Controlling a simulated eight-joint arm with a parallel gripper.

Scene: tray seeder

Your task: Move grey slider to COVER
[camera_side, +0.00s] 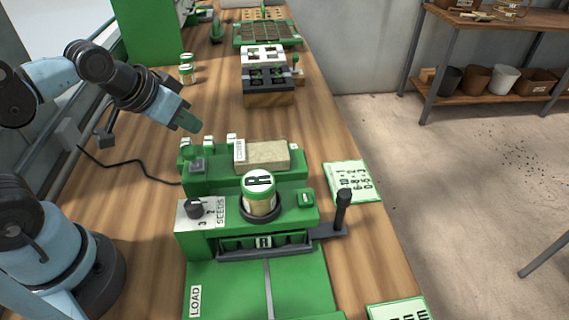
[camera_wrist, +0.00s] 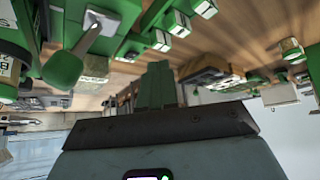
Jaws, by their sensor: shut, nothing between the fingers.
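The green seeder (camera_side: 313,218) stands on the bench. A small grey block (camera_side: 197,166) sits at its back left, beside several green posts with white tags (camera_side: 208,141); this block may be the grey slider. A white label with upright lettering (camera_side: 240,150) is on the end of a beige block; I cannot read it surely as COVER. A dark handle (camera_side: 342,208) on a grey bar sticks out at the right. My gripper (camera_side: 188,122) is shut and empty, above and behind the grey block, apart from it. Its closed green fingers show in the wrist view (camera_wrist: 160,85).
A jar marked R (camera_side: 260,198) stands upright on the seeder, with a dial (camera_side: 195,208) to its left. A beige block (camera_side: 268,155) lies behind the jar. Small jars (camera_side: 187,70) and a black-and-white device (camera_side: 266,68) stand farther back. Bare bench lies between.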

